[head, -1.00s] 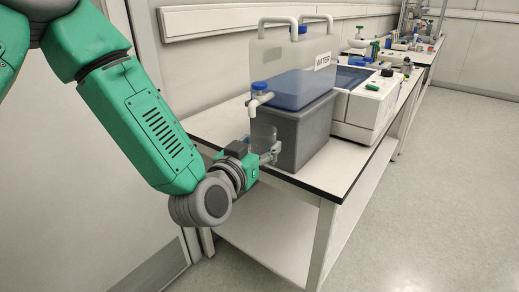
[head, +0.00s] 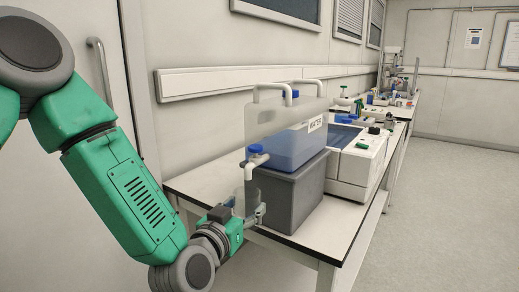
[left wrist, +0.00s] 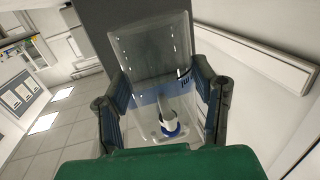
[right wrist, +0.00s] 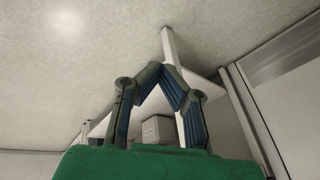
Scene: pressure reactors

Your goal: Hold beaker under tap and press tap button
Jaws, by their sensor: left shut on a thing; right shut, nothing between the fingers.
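My left gripper (head: 247,217) is shut on a clear glass beaker (left wrist: 150,75); the fingers hold its two sides. In the head view the beaker (head: 239,201) shows just below the spout of the white tap (head: 256,161). The tap has a blue button (head: 255,149) on top and sits on the front of the clear water tank (head: 290,145). The tap and its blue part also show through the beaker in the left wrist view (left wrist: 171,127). My right gripper (right wrist: 168,75) is shut and empty, away from the tap and outside the head view.
The tank stands on a grey box (head: 288,203) on the white bench (head: 205,184). A white bath device (head: 358,165) stands right behind it, with several small items farther along. A wall and door lie left; the floor (head: 440,200) to the right is clear.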

